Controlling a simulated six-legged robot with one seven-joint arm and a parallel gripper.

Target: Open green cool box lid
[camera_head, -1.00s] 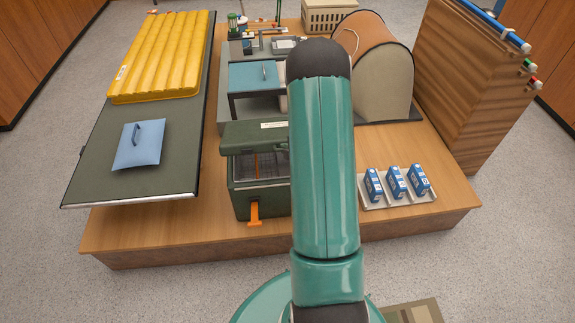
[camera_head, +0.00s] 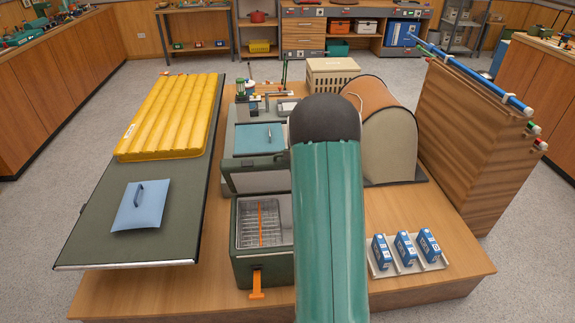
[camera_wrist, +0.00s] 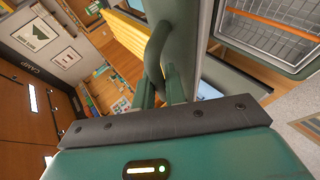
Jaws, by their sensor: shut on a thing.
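The green cool box (camera_head: 262,270) stands on the low wooden platform, with a wire basket and an orange strip inside. Its lid (camera_head: 258,181) is raised steeply at the back, its pale inner side facing the head camera. In the wrist view, my gripper (camera_wrist: 162,92) is shut on the dark green lid handle (camera_wrist: 155,52). The open box (camera_wrist: 275,28) shows at the top right there. In the head view my arm hides the gripper, the handle and the box's right side.
A tray (camera_head: 410,265) of blue cartons is right of my arm. A rounded tan-and-brown container (camera_head: 392,140) and tall wooden stand (camera_head: 480,140) are farther right.

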